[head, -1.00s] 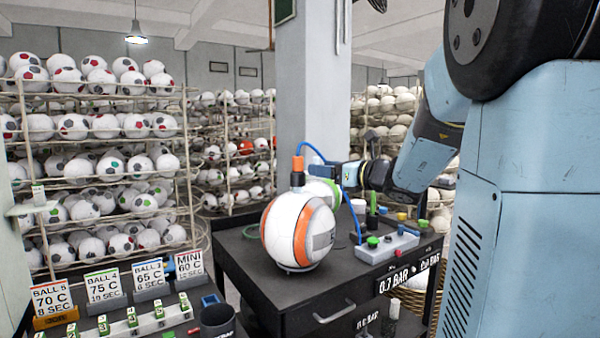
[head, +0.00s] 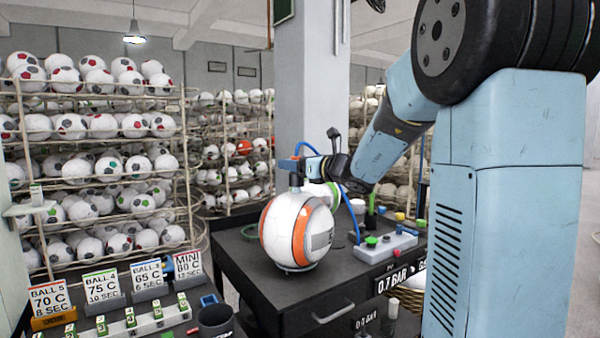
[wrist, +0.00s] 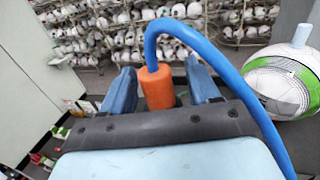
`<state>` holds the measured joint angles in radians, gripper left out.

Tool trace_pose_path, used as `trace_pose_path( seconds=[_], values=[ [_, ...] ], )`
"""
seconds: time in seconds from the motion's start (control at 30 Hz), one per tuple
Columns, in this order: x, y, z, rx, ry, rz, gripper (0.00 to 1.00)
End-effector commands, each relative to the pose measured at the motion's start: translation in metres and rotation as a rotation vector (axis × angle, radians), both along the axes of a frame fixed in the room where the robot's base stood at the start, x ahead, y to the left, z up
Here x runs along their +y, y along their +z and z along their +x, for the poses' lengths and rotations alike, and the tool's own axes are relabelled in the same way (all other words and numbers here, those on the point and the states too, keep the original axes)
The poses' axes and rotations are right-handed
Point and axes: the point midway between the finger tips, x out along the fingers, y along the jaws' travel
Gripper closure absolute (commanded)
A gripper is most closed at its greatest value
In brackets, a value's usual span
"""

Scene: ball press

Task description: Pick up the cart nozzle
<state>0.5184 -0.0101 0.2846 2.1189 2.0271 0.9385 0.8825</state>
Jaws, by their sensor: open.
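The cart nozzle is an orange cylinder with a blue hose (head: 345,172) looping from its top. In the wrist view the nozzle (wrist: 157,88) stands between my two blue fingers, with slim gaps beside it. My gripper (wrist: 162,90) is open around it. In the head view my gripper (head: 292,165) is at the nozzle above the white and orange ball (head: 297,232), hiding most of the orange body. A dark lower piece of the nozzle (head: 295,181) shows below the finger, over the ball's top.
A second white and green ball (wrist: 285,85) is close to the right in the wrist view. The black cart (head: 235,265) carries a grey control box (head: 385,247) with coloured knobs. Sign cards (head: 102,285) stand at front left. Ball racks (head: 95,150) and a pillar (head: 312,90) stand behind.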

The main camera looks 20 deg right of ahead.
Motion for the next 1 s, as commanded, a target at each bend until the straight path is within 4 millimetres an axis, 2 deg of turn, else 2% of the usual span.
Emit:
trace_pose_path(
  seconds=[0.17, 0.77, 1.0],
  values=[
    [0.0000, 0.0000, 0.0001, 0.000, 0.000, 0.000, 0.39],
    [-0.0007, 0.0000, -0.0002, -0.001, -0.001, -0.001, 0.96],
    [-0.0008, 0.0006, -0.0002, -0.001, -0.001, -0.001, 0.98]
  ],
)
